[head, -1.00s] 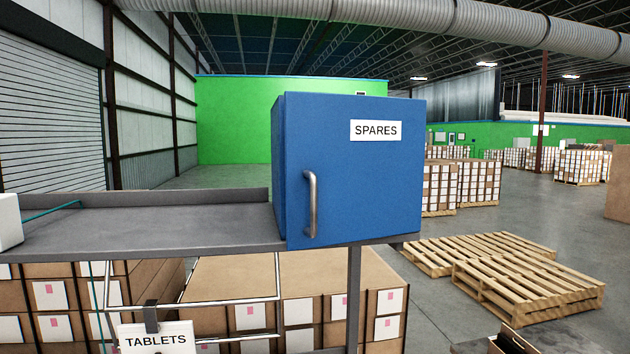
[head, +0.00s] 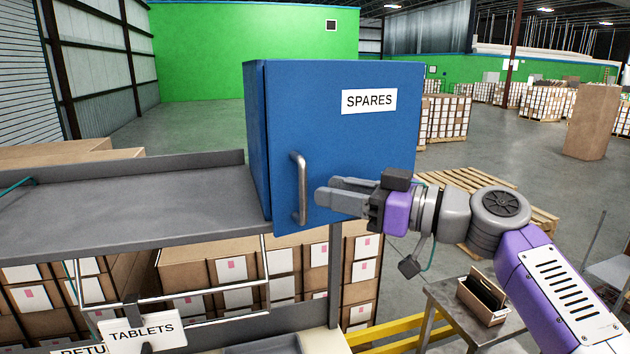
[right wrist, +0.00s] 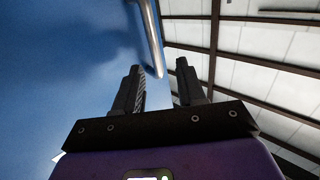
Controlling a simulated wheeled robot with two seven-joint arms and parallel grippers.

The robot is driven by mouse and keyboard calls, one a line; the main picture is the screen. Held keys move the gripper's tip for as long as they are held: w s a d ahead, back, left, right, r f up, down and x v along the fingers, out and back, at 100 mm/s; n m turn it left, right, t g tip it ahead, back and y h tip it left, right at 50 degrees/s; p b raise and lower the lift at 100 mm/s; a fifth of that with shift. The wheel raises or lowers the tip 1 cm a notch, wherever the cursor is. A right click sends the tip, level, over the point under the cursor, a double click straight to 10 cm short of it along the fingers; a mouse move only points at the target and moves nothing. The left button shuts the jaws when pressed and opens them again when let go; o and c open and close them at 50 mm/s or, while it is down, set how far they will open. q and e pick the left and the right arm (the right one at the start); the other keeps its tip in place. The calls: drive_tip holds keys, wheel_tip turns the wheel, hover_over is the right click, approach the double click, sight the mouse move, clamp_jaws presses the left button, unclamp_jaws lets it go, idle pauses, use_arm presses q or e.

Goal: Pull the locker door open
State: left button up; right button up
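The blue locker (head: 256,140) stands on a grey shelf, its door (head: 350,140) labelled SPARES facing me and looking shut. A vertical silver bar handle (head: 300,190) is on the left part of the door. My right gripper (head: 325,195) comes in from the right, in front of the door, fingertips just right of the handle. In the right wrist view its two fingers (right wrist: 158,68) are apart with nothing between them along their length. The handle (right wrist: 151,35) lies ahead, its end near the gap between the tips. My left gripper is not in view.
The grey shelf (head: 120,215) extends left of the locker. Below hang a TABLETS sign (head: 140,332) and stacked cartons (head: 190,275). A small table with an open box (head: 485,305) stands at lower right, near my right arm. Pallets lie behind the arm.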

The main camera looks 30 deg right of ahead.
sight(305, 186)
drive_tip(key=p+x, duration=0.1)
drive_tip(key=x, duration=0.3)
drive_tip(key=shift+w, duration=0.1)
drive_tip(key=shift+d, duration=0.1)
clamp_jaws()
